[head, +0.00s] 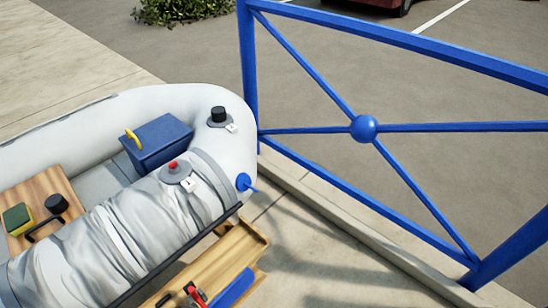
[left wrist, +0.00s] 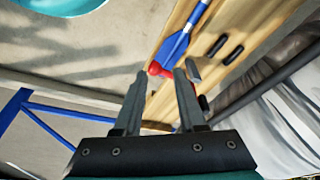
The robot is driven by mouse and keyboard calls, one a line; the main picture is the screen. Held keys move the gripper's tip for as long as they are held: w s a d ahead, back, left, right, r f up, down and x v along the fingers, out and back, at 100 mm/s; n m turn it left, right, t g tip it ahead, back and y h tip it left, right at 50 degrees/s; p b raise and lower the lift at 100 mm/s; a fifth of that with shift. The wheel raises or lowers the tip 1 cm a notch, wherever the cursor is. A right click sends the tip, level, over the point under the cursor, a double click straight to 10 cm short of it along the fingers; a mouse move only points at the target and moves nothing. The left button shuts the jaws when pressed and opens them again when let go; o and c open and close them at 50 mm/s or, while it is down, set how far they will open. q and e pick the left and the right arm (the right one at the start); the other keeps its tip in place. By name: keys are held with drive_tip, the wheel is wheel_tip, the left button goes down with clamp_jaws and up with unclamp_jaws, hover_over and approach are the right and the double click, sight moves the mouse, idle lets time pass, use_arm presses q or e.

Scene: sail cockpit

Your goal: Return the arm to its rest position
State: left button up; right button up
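My left gripper (left wrist: 161,73) shows in the left wrist view with its two dark grey fingers apart. Nothing is visibly held between them. Beyond the fingertips are a red knob-ended part (left wrist: 155,69) and a blue item (left wrist: 178,42) on a wooden plank (left wrist: 215,30). Whether the fingers touch the red part is hard to tell. Neither gripper shows in the head view, and my right gripper is in no view.
A grey inflatable boat (head: 110,245) fills the lower left, with a blue box (head: 158,143) and a sponge (head: 17,219). A wooden bench (head: 225,255) holding red and blue items stands beside it. A blue railing (head: 420,127) stands right. Bare paving (head: 330,265) lies between.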

use_arm(q)
drive_tip(key=s+a+f, duration=0.3)
drive_tip(key=s+f, duration=0.3)
drive_tip(key=f, duration=0.5)
drive_tip(key=s+a+f, duration=0.3)
drive_tip(key=s+f, duration=0.4)
drive_tip(key=f, duration=0.3)
drive_tip(key=shift+s+a+f+g+y, duration=0.15)
drive_tip(key=shift+a+f+g+y, duration=0.15)
drive_tip(key=shift+a+f+g, duration=0.1)
